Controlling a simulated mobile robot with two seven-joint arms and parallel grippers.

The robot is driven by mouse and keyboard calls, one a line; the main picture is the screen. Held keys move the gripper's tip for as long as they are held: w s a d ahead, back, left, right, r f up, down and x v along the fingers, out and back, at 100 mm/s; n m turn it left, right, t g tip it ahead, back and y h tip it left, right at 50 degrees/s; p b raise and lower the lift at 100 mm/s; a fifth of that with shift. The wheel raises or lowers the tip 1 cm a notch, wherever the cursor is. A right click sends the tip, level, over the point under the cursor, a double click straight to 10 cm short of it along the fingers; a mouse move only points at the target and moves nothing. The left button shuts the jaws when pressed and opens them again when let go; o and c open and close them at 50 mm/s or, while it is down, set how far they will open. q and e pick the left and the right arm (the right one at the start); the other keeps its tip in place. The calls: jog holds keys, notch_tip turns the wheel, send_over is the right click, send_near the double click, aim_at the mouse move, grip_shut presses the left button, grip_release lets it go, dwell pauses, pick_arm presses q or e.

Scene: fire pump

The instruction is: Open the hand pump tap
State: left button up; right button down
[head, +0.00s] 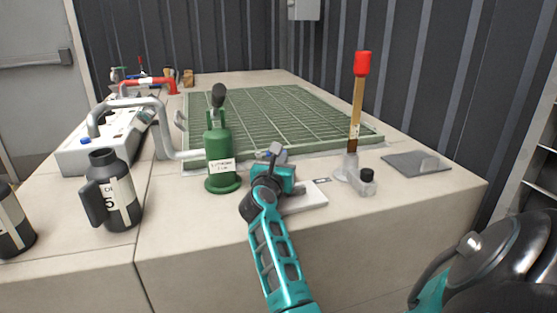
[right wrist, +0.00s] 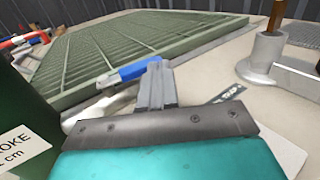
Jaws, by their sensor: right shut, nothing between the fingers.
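A green hand pump (head: 219,158) with a black-topped handle and a white label stands upright on the pale bench. Its green side and label also show at the left of the right wrist view (right wrist: 28,118). My right gripper (head: 275,150) is just right of the pump, its fingers shut and empty. In the right wrist view, a blue lever (right wrist: 135,70) lies right beside the shut fingertips (right wrist: 155,72); it looks like the tap handle. I cannot tell whether it touches them. My left gripper is out of view.
A green grating (head: 270,115) lies behind the pump. A red-topped lever (head: 357,100) rises from a grey base at right, with a dark-capped fitting (head: 367,180) beside it. A black bottle (head: 112,190) stands left. A grey plate (head: 417,163) lies far right.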

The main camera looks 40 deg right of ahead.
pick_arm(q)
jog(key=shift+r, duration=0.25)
pick_arm(e)
jog(key=shift+w+d, duration=0.15)
jog(key=shift+d, duration=0.3)
